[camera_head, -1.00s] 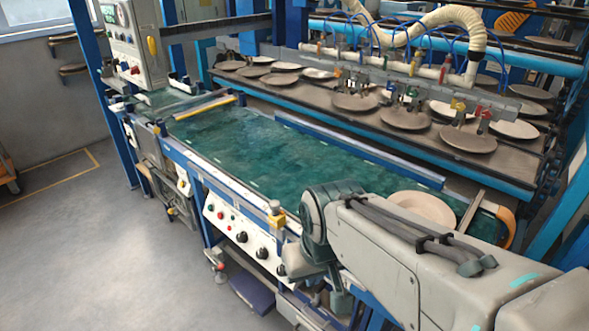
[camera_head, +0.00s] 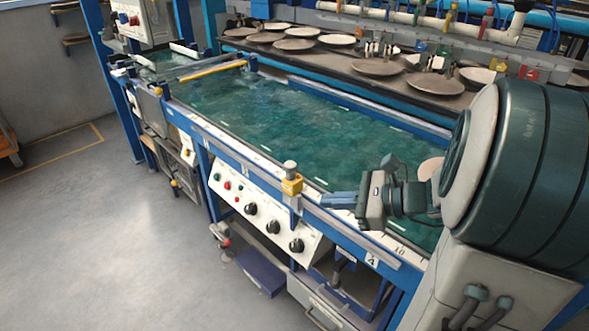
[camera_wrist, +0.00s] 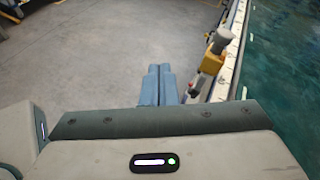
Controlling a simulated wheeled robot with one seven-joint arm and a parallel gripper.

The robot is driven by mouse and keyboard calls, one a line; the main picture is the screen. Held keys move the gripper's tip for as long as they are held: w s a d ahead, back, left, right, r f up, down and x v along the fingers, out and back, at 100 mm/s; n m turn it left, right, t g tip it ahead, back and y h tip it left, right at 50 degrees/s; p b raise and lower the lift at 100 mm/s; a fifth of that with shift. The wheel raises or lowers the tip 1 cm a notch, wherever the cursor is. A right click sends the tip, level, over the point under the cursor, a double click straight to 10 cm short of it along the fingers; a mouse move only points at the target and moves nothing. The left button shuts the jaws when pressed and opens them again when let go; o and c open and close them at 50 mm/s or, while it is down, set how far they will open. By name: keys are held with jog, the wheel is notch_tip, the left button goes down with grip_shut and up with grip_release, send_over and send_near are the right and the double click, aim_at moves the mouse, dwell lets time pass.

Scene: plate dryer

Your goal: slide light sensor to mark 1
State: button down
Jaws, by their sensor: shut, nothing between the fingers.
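The light sensor (camera_head: 292,184) is a yellow block with a grey knob on top. It sits on the rail (camera_head: 225,153) along the near edge of the green conveyor. It also shows in the wrist view (camera_wrist: 211,60), just right of and a little beyond my fingertips. My gripper (camera_head: 326,200) is shut and empty, close to the right of the sensor in the head view; whether it touches cannot be told. In the wrist view its two blue-grey fingers (camera_wrist: 158,72) lie together.
The green conveyor (camera_head: 290,115) lies behind the rail, with a plate (camera_head: 430,168) partly hidden by my arm. A white control panel (camera_head: 265,212) with knobs is below the rail. A rack with several plates (camera_head: 375,67) stands behind. Floor (camera_head: 130,240) at left is clear.

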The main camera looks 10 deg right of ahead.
jog(key=w+d+f+m+t+b, duration=0.1)
jog(key=w+d+m+t+b, duration=0.1)
jog(key=w+d+m+t, duration=0.25)
send_near(295, 168)
jog(key=shift+m, duration=0.35)
jog(key=b+x, duration=0.1)
jog(key=x, duration=0.6)
jog(key=shift+d, duration=0.1)
